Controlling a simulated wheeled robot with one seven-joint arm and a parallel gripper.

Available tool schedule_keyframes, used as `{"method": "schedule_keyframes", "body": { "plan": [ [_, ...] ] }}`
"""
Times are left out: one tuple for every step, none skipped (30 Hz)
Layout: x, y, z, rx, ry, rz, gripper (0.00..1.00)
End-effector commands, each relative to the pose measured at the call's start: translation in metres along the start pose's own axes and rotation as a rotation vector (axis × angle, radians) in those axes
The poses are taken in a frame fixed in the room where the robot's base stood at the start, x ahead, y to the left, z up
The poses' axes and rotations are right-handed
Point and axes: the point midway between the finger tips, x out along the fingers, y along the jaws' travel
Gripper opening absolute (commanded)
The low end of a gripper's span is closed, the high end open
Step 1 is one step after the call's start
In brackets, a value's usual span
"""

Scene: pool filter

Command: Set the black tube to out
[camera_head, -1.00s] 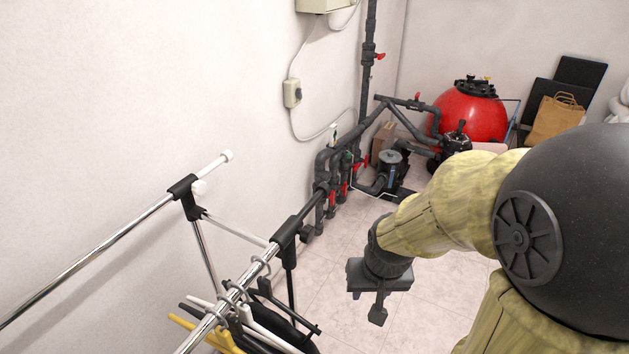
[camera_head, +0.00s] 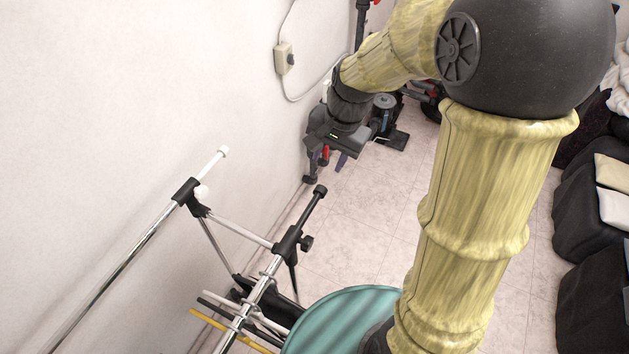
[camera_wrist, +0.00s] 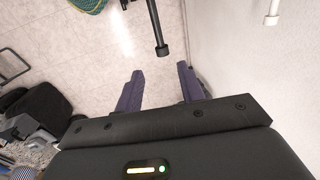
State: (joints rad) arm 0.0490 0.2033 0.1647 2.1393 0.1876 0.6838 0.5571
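The black tube (camera_head: 308,211) sticks out from the end of the chrome rail of the clothes rack (camera_head: 258,294), slanting up and to the right in the head view. A dark rod with a wider end, probably this tube (camera_wrist: 155,25), shows at the top of the wrist view, its end just beyond the fingers. My gripper (camera_head: 327,172) is beyond the tube's free end, near the wall, and apart from it. In the wrist view, the two purple fingers of my gripper (camera_wrist: 160,72) stand apart with bare floor between them. Nothing is held.
The white wall (camera_head: 150,90) is close on the left, behind the rack. Hangers (camera_head: 232,330) hang on the rail. A teal round object (camera_head: 345,305) is at the bottom centre. Dark bags (camera_head: 590,220) line the right. Pipes and a pump (camera_head: 385,125) stand behind my gripper. Tiled floor between is free.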

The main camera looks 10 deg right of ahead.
Motion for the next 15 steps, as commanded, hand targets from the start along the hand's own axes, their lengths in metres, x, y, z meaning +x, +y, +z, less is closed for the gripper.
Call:
{"method": "schedule_keyframes", "body": {
  "plan": [
    [0.002, 0.0, 0.001, -0.002, -0.001, 0.0, 0.39],
    [0.002, 0.0, 0.001, -0.002, -0.001, 0.0, 0.39],
    [0.002, 0.0, 0.001, -0.003, -0.001, 0.0, 0.39],
    [0.002, 0.0, 0.001, -0.004, -0.001, 0.0, 0.39],
    [0.002, 0.0, 0.001, -0.004, -0.001, 0.0, 0.39],
    [0.002, 0.0, 0.001, -0.004, -0.001, 0.0, 0.39],
    [0.002, 0.0, 0.001, -0.004, -0.001, 0.001, 0.39],
    [0.003, 0.0, 0.001, -0.004, -0.001, 0.001, 0.39],
    [0.004, 0.0, 0.001, -0.004, -0.001, 0.001, 0.39],
    [0.006, 0.001, 0.001, -0.003, -0.001, 0.001, 0.39],
    [0.008, 0.001, 0.001, -0.003, -0.001, 0.001, 0.39],
    [0.011, 0.001, 0.001, -0.003, -0.001, 0.001, 0.39],
    [0.013, 0.001, 0.001, -0.002, -0.001, 0.001, 0.39],
    [0.017, 0.001, 0.0, -0.002, -0.001, 0.001, 0.39],
    [0.021, 0.002, 0.0, -0.002, -0.001, 0.001, 0.39]
  ]
}}
